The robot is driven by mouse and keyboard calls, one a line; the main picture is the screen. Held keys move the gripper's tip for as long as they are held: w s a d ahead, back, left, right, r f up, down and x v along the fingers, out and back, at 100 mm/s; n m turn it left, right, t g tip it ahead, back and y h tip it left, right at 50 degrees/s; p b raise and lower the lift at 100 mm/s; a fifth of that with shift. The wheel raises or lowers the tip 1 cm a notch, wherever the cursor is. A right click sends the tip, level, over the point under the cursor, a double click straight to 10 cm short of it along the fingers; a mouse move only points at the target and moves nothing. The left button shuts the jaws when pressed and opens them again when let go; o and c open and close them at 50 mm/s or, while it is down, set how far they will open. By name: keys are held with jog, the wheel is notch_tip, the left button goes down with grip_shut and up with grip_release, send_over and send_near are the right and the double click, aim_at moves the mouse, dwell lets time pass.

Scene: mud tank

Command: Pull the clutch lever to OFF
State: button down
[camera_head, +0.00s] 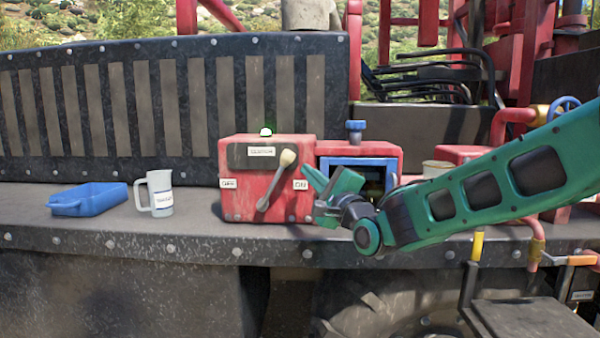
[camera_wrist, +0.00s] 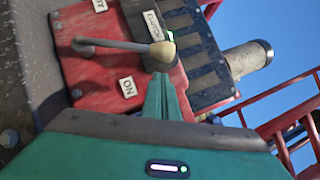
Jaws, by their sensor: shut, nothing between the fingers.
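The clutch box (camera_head: 240,199) is red, with a CLUTCH label at its top, an OFF label (camera_head: 228,183) at left and an ON label (camera_head: 301,184) at right. The clutch lever (camera_head: 274,184) has a grey rod and a cream knob (camera_head: 288,157); it leans up and right, towards the ON side. My gripper (camera_head: 308,172) is shut and empty, just right of the knob. In the wrist view, the green fingers (camera_wrist: 161,85) are together with their tips close to the knob (camera_wrist: 162,51). Whether they touch it I cannot tell.
A blue tray (camera_head: 92,199) and a white jug (camera_head: 159,192) stand on the ledge at left. A red box with a blue-framed opening (camera_head: 358,166) and a blue knob (camera_head: 355,129) stands behind my arm. Open ledge lies between the jug and the clutch box.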

jog(key=shift+w+a+r, duration=0.15)
jog(key=shift+a+r, duration=0.15)
jog(key=shift+a, duration=0.2)
jog(key=shift+w+a+r, duration=0.15)
jog(key=shift+a+r, duration=0.1)
jog(key=shift+a, duration=0.25)
